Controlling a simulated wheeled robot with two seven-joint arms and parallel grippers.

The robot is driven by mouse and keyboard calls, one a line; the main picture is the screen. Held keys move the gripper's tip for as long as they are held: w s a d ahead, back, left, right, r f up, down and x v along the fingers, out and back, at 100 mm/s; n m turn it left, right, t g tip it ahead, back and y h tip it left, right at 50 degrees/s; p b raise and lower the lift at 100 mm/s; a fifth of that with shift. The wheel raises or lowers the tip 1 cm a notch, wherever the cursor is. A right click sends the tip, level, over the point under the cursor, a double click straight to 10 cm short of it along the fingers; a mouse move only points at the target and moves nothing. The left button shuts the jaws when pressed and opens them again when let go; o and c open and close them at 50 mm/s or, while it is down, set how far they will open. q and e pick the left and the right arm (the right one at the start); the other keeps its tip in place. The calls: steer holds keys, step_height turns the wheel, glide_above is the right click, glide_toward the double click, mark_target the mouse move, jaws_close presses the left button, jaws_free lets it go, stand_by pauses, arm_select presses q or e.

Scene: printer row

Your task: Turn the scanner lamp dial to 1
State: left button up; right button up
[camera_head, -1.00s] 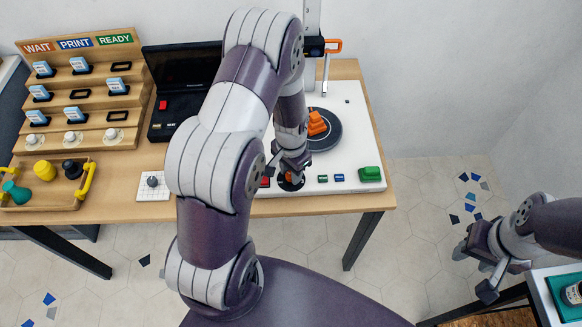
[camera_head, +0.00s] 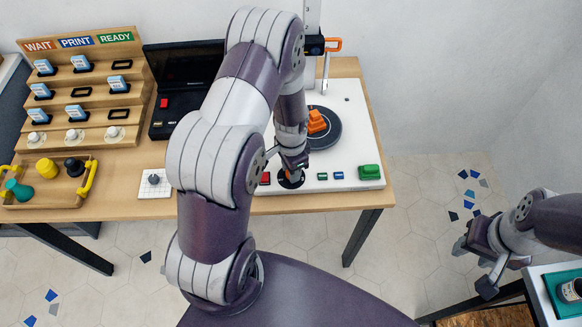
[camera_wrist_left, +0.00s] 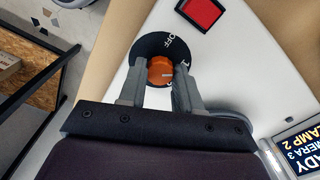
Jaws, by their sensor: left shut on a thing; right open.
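The knob bears a pale pointer line. My left gripper (camera_wrist_left: 157,82) is shut on the knob from above, one finger on each side. In the head view, my left gripper (camera_head: 292,168) covers most of the dial at the white scanner board's front edge. My right gripper (camera_head: 473,268) is open and empty, over the floor at the right.
On the white board (camera_head: 355,125) are a dark turntable (camera_head: 328,138) with an orange block (camera_head: 317,122), a red button (camera_head: 265,178), small green and blue buttons, and a large green button (camera_head: 369,172). A wooden rack (camera_head: 85,90) and tray (camera_head: 45,198) stand left.

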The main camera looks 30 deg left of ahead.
arm_select(q)
steer(key=shift+w, duration=0.1)
steer(key=o, duration=1)
steer(key=shift+o, duration=0.2)
step_height(320, 180, up, 13)
steer(key=shift+f, duration=0.1)
steer(key=s+d+r+n+t, duration=0.1)
steer(key=s+d+r+n, duration=0.4)
steer(key=s, duration=0.4)
steer(key=shift+s+d+n, duration=0.4)
steer(key=shift+d+n, duration=0.05)
steer(key=shift+n, duration=0.45)
